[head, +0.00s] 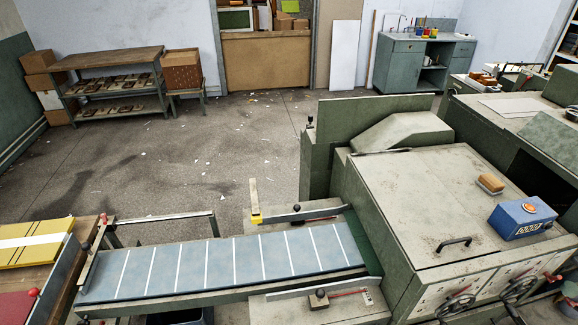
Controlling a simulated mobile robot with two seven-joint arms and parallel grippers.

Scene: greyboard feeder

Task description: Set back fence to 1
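The back fence (282,216) is a grey metal bar along the far edge of the blue feed belt (226,262), close to the green machine. A black knob (297,208) stands on it, and a thin red pointer (326,218) lies beside it. The scale figures there are too small to read, so I cannot tell its setting. A similar front fence (290,291) lies along the near edge of the belt, with its own knob (320,294) and a red pointer over a small scale plate (367,297). Neither of my grippers is in view.
The green machine (440,200) fills the right, with a blue counter box (522,218) and a brush (490,183) on its lid. Open floor (170,165) lies beyond the belt.

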